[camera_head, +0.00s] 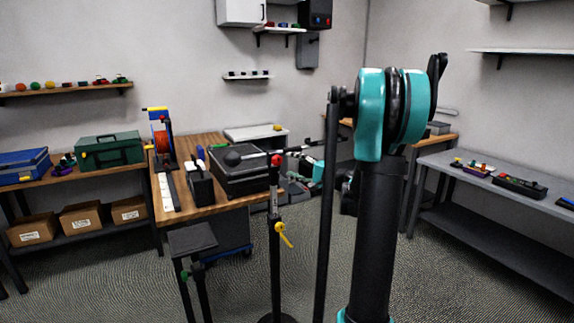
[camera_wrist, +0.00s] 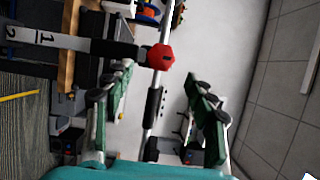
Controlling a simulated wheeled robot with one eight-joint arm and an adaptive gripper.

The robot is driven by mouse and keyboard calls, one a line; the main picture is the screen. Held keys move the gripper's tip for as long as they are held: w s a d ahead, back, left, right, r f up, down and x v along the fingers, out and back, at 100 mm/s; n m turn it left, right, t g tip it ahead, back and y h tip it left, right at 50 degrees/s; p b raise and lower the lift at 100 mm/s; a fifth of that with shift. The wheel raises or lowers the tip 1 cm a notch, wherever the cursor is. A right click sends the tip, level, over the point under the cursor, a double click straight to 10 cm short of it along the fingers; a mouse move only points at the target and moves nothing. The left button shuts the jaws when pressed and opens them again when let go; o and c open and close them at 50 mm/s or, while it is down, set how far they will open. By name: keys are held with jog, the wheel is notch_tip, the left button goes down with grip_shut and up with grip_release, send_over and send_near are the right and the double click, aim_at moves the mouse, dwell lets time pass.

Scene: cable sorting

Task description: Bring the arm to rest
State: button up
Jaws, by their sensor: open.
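My arm rises at the right of the head view, with a teal joint (camera_head: 392,110) at its top and a dark link below. My gripper (camera_head: 290,187) appears low behind the stand, beside the workbench, partly unclear among dark shapes. In the wrist view my gripper (camera_wrist: 158,72) has its two green and black fingers spread apart. No object is held between them. A stand's red knob (camera_wrist: 160,57) shows between the fingertips in that view, with a rod running past it. Whether it is at finger depth cannot be told.
The stand (camera_head: 276,230) with a yellow clip is in front of the wooden workbench (camera_head: 205,208), which carries a black case (camera_head: 240,175) and a cable reel (camera_head: 163,138). A grey bench (camera_head: 480,190) is at right. Carpet between is largely open.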

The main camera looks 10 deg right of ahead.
jog(key=shift+s+d, duration=0.15)
jog(key=shift+s, duration=0.05)
jog(key=s+a+f+n+g+h, duration=0.25)
jog(key=s+a+f, duration=0.3)
jog(key=s, duration=0.35)
jog(key=s+a+f+n+g+h, duration=0.2)
jog(key=s+a+f+n+g, duration=0.15)
jog(key=s+f, duration=0.4)
jog(key=s+d+f+n+g+h, duration=0.1)
jog(key=s+d+f+h, duration=0.1)
jog(key=s, duration=0.4)
jog(key=s+d+f+n+g+h, duration=0.1)
jog(key=s+d+f+h, duration=0.1)
jog(key=s+f, duration=0.3)
jog(key=s+d+f+n+g+h, duration=0.1)
jog(key=s+d+f+n+h, duration=0.1)
jog(key=s, duration=0.5)
jog(key=shift+s+d+f+g+h, duration=0.35)
jog(key=shift+d+f+h, duration=0.2)
jog(key=shift+d+f, duration=0.25)
